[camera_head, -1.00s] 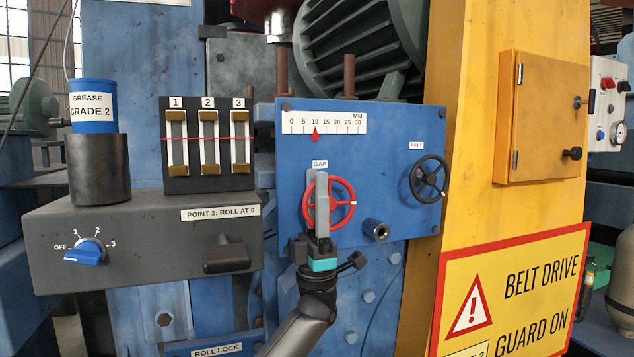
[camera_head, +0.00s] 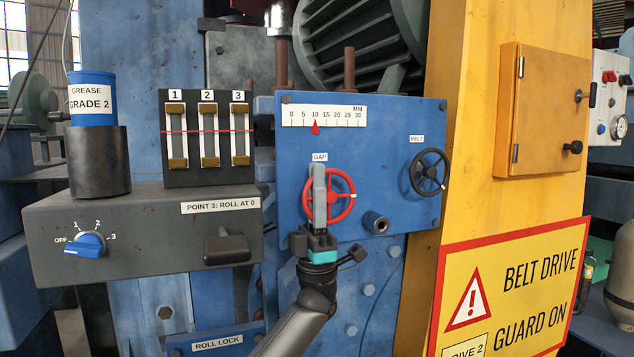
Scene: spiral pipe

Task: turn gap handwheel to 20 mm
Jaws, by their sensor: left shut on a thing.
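The red gap handwheel (camera_head: 343,183) is on the blue panel (camera_head: 400,135), under the GAP label (camera_head: 319,156). My left gripper (camera_head: 319,182) is upright in front of it and shut on it; its grey fingers cover the wheel's left part and hub. The MM scale (camera_head: 325,116) above runs from 0 to 30. Its red pointer (camera_head: 315,127) stands at 10. My right gripper is not in view.
A black BELT handwheel (camera_head: 429,172) is to the right, and a pipe stub (camera_head: 376,223) sticks out below right of the red wheel. A grey box with a blue selector knob (camera_head: 86,244) and a dark handle (camera_head: 228,247) is at left. A yellow cabinet (camera_head: 543,110) is at right.

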